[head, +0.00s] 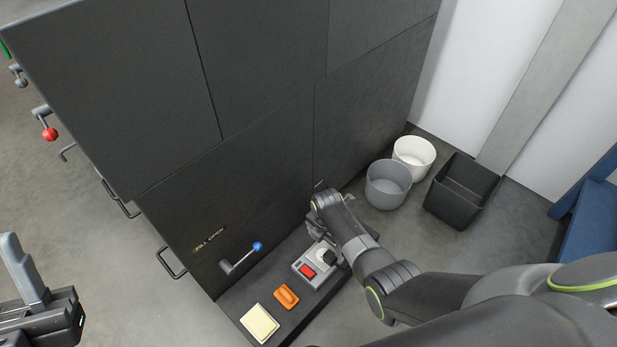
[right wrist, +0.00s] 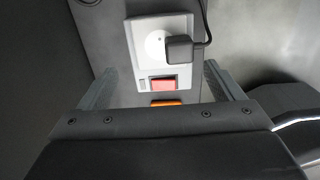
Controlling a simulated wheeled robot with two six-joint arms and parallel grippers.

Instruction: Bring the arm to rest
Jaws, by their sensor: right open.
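My right arm comes in from the right in the head view, and its gripper (head: 316,229) is over the low dark ledge beside the cabinet. In the right wrist view my right gripper (right wrist: 160,72) is open, its two fingers far apart with nothing between them. Beyond the fingers is a grey socket unit (head: 300,265) with a round white outlet, a black plug (right wrist: 180,49) and a red rocker switch (head: 307,271). I cannot tell the exact gap to it. My left gripper (head: 35,285) is partly in view at the lower left, cut off by the frame edge.
A big dark cabinet (head: 110,90) fills the left and middle. A blue-knobbed lever (head: 240,258) sticks out from it. An orange block (head: 286,296) and a cream pad (head: 260,323) lie on the ledge. Grey (head: 387,187) and white (head: 414,158) buckets and a black bin (head: 460,192) stand behind.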

